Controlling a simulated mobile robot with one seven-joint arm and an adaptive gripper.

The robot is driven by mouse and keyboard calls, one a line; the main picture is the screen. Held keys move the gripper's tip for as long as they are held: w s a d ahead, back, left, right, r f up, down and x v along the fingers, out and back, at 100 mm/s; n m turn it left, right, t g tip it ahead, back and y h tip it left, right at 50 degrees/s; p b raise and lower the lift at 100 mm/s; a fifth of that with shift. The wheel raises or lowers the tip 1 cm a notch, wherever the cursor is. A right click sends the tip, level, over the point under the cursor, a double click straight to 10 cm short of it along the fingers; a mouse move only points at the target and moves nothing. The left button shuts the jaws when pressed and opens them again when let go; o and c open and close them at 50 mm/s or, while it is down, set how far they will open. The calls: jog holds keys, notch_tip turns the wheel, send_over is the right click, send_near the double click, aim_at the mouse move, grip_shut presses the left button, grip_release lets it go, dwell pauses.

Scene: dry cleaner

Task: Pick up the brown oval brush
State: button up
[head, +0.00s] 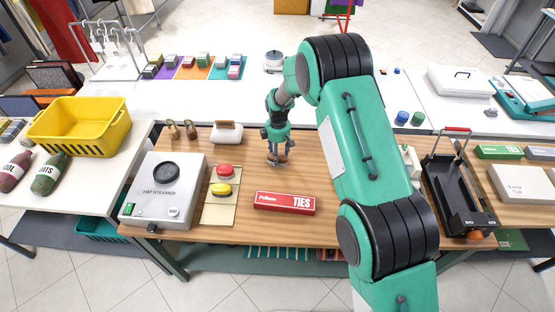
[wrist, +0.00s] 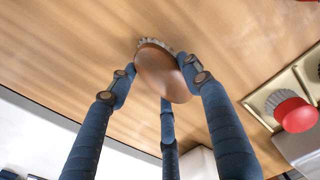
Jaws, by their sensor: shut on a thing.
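The brown oval brush (wrist: 164,76) has a smooth rounded back and pale bristles showing along its far edge in the wrist view. My gripper (wrist: 160,70) is shut on it, with blue fingers pressed at its left and right sides and a third finger on the near side. In the head view my gripper (head: 277,157) points down over the middle of the wooden table, and the brush is mostly hidden among the fingers. I cannot tell whether the bristles touch the table.
A red TIES box (head: 284,203) lies in front of my gripper. A white-bodied block (head: 227,133) is behind left. Bare wood surrounds the gripper.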

jog(key=shift+r, duration=0.1)
notch_tip(320, 180, up, 10)
jog(key=shift+f+p, duration=0.1)
jog(key=shift+p, duration=0.45)
dwell(0.5)
